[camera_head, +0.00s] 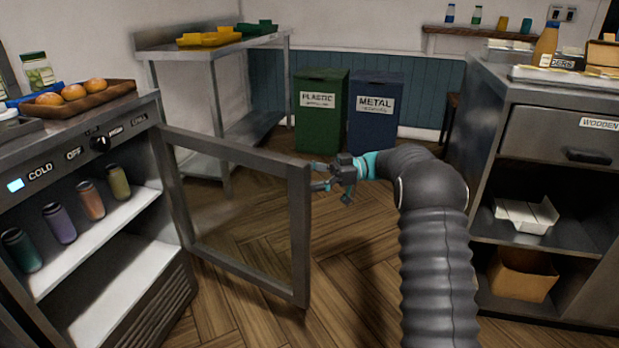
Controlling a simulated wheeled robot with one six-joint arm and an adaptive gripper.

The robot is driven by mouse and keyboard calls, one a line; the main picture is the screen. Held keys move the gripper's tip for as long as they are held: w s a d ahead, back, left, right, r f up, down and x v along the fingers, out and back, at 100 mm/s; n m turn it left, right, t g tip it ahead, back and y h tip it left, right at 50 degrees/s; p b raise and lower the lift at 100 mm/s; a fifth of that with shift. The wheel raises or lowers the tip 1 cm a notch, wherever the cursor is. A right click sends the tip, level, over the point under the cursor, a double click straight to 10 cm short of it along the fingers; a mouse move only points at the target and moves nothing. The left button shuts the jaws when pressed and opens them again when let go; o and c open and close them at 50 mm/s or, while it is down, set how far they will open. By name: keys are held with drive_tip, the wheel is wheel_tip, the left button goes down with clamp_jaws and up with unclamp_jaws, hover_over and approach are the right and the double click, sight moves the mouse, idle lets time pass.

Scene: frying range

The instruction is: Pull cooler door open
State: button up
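The cooler (172,305) stands at the left with its shelves of bottles in plain view. Its glass-paned door (299,232) with a grey metal frame stands wide open, swung out from the cooler's right side into the room. My gripper (318,176) is at the upper part of the door's free edge, with its fingers at the frame there. The handle is not clearly visible, and the fingers are too small to tell whether they are closed on it.
A tray with buns (112,91) sits on the cooler. A green plastic bin (320,125) and a blue metal bin (374,130) stand at the back. A steel table (152,47) is behind the door; a grey cabinet (520,140) is at the right. Wood floor between is clear.

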drive_tip(key=shift+d, duration=0.45)
drive_tip(key=c, duration=0.3)
drive_tip(key=shift+c, duration=0.2)
drive_tip(key=v, duration=0.8)
drive_tip(key=shift+s+a, duration=0.1)
